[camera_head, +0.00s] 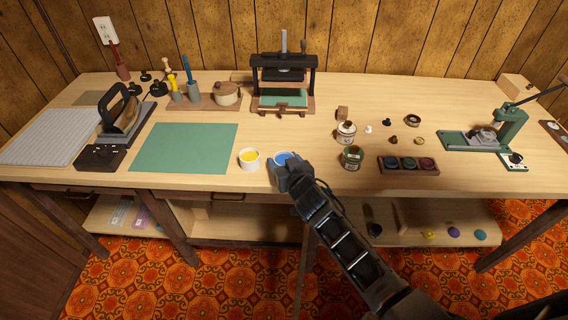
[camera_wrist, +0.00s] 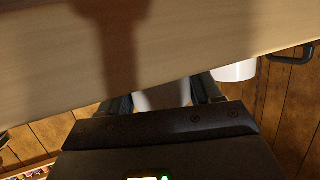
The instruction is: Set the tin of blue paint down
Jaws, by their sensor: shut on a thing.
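The tin of blue paint (camera_head: 283,158) is near the table's front edge in the head view, with blue paint showing at its open top. My gripper (camera_head: 288,171) is shut on it from the front, hiding most of its side. In the wrist view the tin's pale wall (camera_wrist: 160,98) shows between the two fingers of my gripper (camera_wrist: 162,103). It looks about upright. I cannot tell whether its base touches the tabletop.
A white tin of yellow paint (camera_head: 249,159) stands close to the left, also in the wrist view (camera_wrist: 234,71). A green mat (camera_head: 184,148) lies further left. The tabletop (camera_head: 310,135) behind is clear.

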